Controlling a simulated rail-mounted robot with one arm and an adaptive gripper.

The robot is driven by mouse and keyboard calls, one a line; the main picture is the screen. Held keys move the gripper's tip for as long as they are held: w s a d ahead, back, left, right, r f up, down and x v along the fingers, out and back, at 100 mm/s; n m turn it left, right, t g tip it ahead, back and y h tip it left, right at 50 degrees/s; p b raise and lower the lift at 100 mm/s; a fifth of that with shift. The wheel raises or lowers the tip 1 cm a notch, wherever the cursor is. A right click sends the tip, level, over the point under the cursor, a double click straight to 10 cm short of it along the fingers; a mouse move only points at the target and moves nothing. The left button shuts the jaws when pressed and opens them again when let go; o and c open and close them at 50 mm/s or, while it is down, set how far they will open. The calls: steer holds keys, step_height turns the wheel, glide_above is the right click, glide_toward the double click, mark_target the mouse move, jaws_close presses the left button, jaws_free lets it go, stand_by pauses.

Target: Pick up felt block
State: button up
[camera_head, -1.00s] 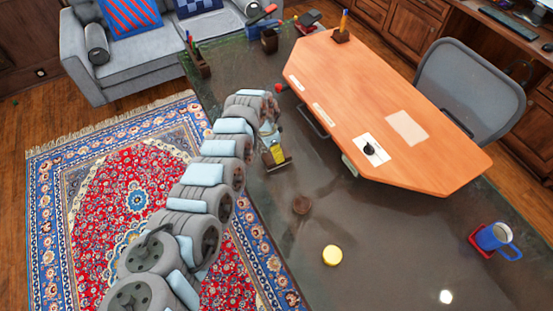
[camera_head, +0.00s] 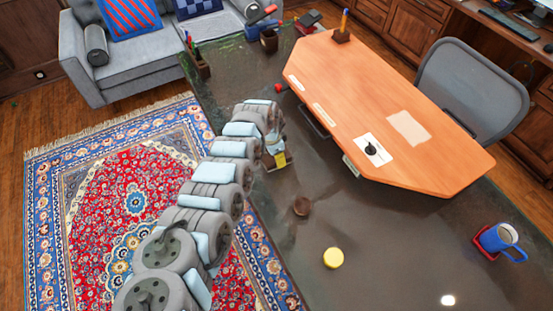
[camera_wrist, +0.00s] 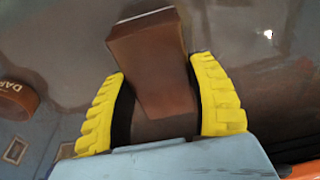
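The felt block looks like a brown, long rectangular block (camera_wrist: 150,60) in the wrist view. It sits between the two yellow, ridged fingers of my gripper (camera_wrist: 163,105), and its far end sticks out past the fingertips, tilted a little to the left. The fingers stand apart with the block filling most of the space between them; they appear closed on its sides. In the head view my gripper (camera_head: 276,158) is over the left part of the dark desk, beside the wooden desktop. The block is mostly hidden there.
A brown round piece (camera_head: 301,206) and a yellow disc (camera_head: 333,258) lie on the dark desk (camera_head: 390,250). The round piece, lettered "DAR", shows in the wrist view (camera_wrist: 17,97). A wooden desktop (camera_head: 400,120) is to the right. A blue mug (camera_head: 500,240) stands far right.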

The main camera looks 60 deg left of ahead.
steer(key=c, duration=0.5)
steer(key=shift+o, duration=0.2)
step_height(320, 180, up, 4)
steer(key=shift+s+f+p, duration=0.15)
steer(key=shift+f+p, duration=0.05)
steer(key=shift+p, duration=0.65)
steer(key=s+d+r+p, duration=0.8)
steer(key=s+r+p, duration=0.1)
steer(key=p, duration=0.9)
steer(key=shift+s+d+r, duration=0.25)
steer(key=shift+s, duration=0.6)
